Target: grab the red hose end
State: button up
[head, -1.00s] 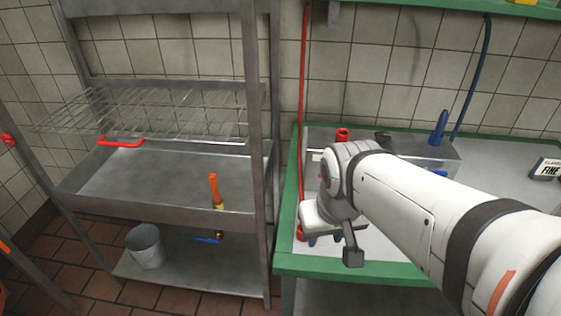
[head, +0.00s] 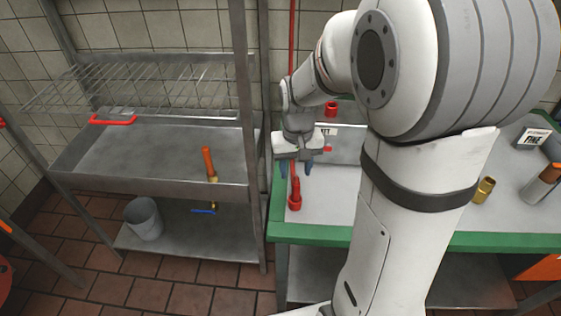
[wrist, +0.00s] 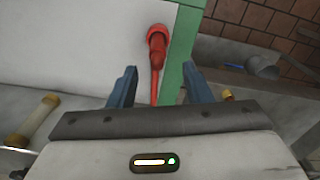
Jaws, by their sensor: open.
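The red hose end (head: 295,199) lies on the grey top of the green-edged table, close to its left edge. A thin red hose (head: 291,45) runs down the wall behind my gripper. My gripper (head: 296,172) is open above the tabletop, just behind the hose end, with its blue fingertips pointing down. In the wrist view the red hose end (wrist: 157,42) lies ahead of the gap between the two blue fingers (wrist: 159,88), and the hose runs back between them. Whether the fingers are level with the hose I cannot tell.
The green table edge (head: 350,234) runs beside the hose end. A metal shelf rack (head: 160,165) stands to the left, with a bucket (head: 144,218) low down. A red fitting (head: 331,109) stands behind; a brass piece (head: 484,190) stands at right.

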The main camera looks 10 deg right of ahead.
aim_at(295, 189)
jog(key=shift+w+f, duration=0.25)
jog(key=shift+f, duration=0.5)
jog(key=f, duration=0.6)
jog(key=shift+s+d+f+p, duration=0.1)
jog(key=shift+s+f+p, duration=0.2)
jog(key=shift+f+p, duration=0.1)
jog(key=shift+c, duration=0.5)
grip_shut()
